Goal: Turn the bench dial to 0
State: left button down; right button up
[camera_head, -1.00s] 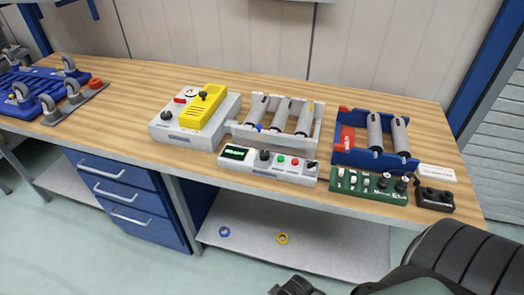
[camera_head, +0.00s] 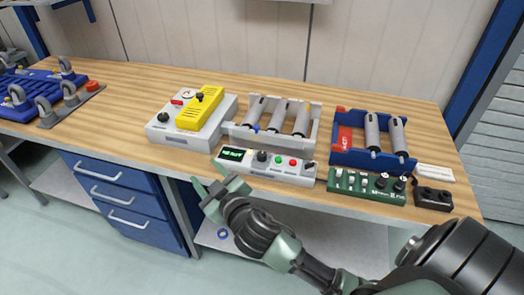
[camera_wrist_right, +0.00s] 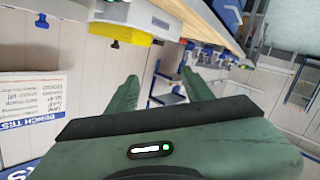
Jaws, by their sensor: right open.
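A white control panel (camera_head: 290,178) lies along the bench's front edge, with a green-lit display (camera_head: 233,155), a black dial (camera_head: 262,156), green and red buttons and another black knob (camera_head: 309,165). Another black knob (camera_head: 163,117) sits on the grey box to its left. I cannot tell which one is the bench dial, and their settings are too small to read. My right gripper (camera_head: 208,179) is open and empty, in front of the bench edge, left of the control panel and apart from it. Its two green fingers (camera_wrist_right: 160,76) also show in the right wrist view. My left gripper is out of view.
The grey box (camera_head: 205,137) carries a yellow block (camera_head: 200,107). Behind the panel is a grey rack (camera_head: 315,128) of cylinders; to its right are a blue rack (camera_head: 343,156), a green switch panel (camera_head: 352,190) and a black box (camera_head: 433,198). Bare wood (camera_head: 130,85) lies at the back left.

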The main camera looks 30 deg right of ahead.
jog(key=w+a+r+n+g+y, duration=0.25)
jog(key=a+r+n+y, duration=0.25)
jog(key=a+n+y, duration=0.35)
jog(key=w+a+r+n+g+y, duration=0.1)
jog(key=w+a+r+n+y, duration=0.3)
jog(key=a+n+y, duration=0.4)
jog(key=n+g+h, duration=0.3)
jog(key=g+h, duration=1)
jog(key=h, duration=0.4)
send_over(262, 153)
notch_tip(262, 153, down, 9)
jog(key=shift+s+r, duration=0.1)
jog(key=shift+f, duration=0.3)
notch_tip(262, 153, down, 7)
jog(key=shift+r+p, duration=0.1)
jog(key=shift+p, duration=0.9)
